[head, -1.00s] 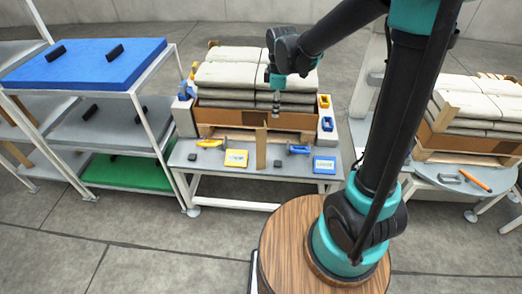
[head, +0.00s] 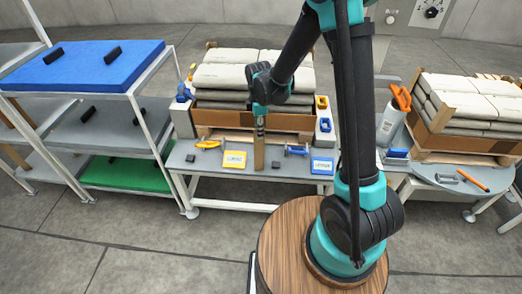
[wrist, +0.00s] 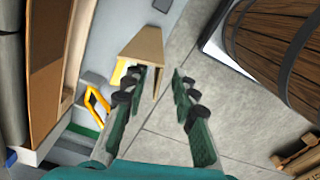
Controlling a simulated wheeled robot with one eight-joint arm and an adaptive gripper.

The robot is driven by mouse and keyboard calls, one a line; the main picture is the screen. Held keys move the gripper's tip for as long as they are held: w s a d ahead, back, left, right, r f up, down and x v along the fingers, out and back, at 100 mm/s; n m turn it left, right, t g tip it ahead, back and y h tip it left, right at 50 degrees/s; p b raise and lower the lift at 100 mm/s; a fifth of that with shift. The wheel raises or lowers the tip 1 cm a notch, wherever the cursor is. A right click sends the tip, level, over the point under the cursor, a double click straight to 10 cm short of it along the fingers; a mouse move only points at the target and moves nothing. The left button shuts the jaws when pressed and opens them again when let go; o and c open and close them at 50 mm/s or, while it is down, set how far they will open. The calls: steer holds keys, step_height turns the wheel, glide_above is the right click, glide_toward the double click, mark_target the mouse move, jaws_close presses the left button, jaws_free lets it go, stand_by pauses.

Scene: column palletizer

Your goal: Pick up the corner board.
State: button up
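The corner board is a narrow tan upright piece (head: 259,154) at the front edge of the middle table in the head view. My gripper (head: 260,120) points down right above its top end. In the wrist view my gripper (wrist: 163,84) is open, with its two green fingers apart. There the tan corner board (wrist: 147,46) shows beyond the fingertips, nearer the left finger. Nothing is seen held between the fingers. Whether a finger touches the board cannot be told.
The middle table (head: 212,158) also carries a yellow card box (head: 234,160), a blue box (head: 322,166) and small clamps. Behind the board stands a pallet stack of grey sacks (head: 222,77). A shelf rack with a blue top (head: 85,63) is at left.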

mark_target(258, 148)
step_height(258, 148, down, 6)
steer(key=shift+w+d+r, duration=0.1)
steer(key=shift+w, duration=0.05)
stand_by(0.4)
steer(key=shift+c, duration=0.2)
jaws_close()
